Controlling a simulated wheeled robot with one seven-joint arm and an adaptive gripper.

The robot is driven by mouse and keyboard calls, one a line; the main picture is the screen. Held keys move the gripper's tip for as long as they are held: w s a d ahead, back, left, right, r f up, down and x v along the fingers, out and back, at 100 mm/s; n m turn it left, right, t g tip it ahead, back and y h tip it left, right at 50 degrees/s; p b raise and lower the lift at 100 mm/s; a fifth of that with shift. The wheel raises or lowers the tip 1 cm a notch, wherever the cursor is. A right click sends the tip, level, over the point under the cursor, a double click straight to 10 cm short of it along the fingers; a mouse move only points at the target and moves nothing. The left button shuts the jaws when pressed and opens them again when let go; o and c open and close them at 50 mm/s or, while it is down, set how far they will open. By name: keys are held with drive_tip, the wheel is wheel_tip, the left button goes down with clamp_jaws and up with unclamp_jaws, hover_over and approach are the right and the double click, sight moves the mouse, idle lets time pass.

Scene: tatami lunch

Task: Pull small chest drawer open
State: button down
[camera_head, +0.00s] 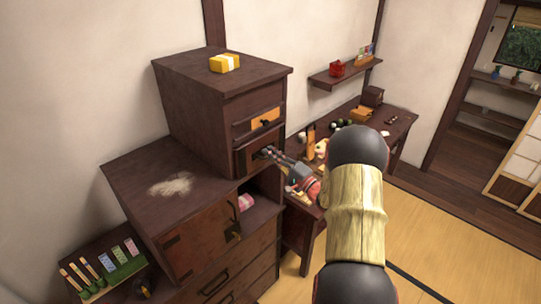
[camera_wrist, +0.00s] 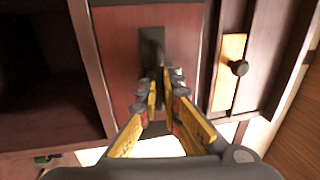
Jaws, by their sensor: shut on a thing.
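The small chest (camera_head: 190,85) is dark brown wood and stands on a stepped cabinet in the head view. Its lower drawer (camera_head: 245,158) has a reddish-brown front, which also shows in the wrist view (camera_wrist: 120,60). My gripper (camera_head: 268,153) reaches this drawer front from the right. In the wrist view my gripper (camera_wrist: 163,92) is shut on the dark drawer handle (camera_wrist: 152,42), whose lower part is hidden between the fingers. The drawer looks about flush with the chest; a small gap cannot be told.
Above the held drawer is an orange panel (camera_head: 259,124) with a black knob (camera_wrist: 239,68). A yellow block (camera_head: 224,63) lies on the chest top. An open niche with a pink roll (camera_head: 245,202) is below. A cluttered desk (camera_head: 377,131) stands at right. Tatami floor (camera_head: 440,235) is clear.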

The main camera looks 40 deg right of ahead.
drive_tip(key=shift+f, duration=0.1)
idle(0.3)
drive_tip(key=r+b+v, duration=0.2)
drive_tip(key=b+v, duration=0.1)
drive_tip(key=v, duration=0.7)
drive_tip(key=r+b+v, duration=0.2)
drive_tip(key=b+v, duration=0.1)
drive_tip(key=v, duration=0.7)
drive_tip(key=shift+s+b, duration=0.35)
drive_tip(key=shift+f, duration=0.1)
drive_tip(key=c, duration=2.3)
unclamp_jaws()
drive_tip(key=shift+d, duration=0.1)
drive_tip(key=v, duration=1.2)
drive_tip(key=shift+m, duration=0.3)
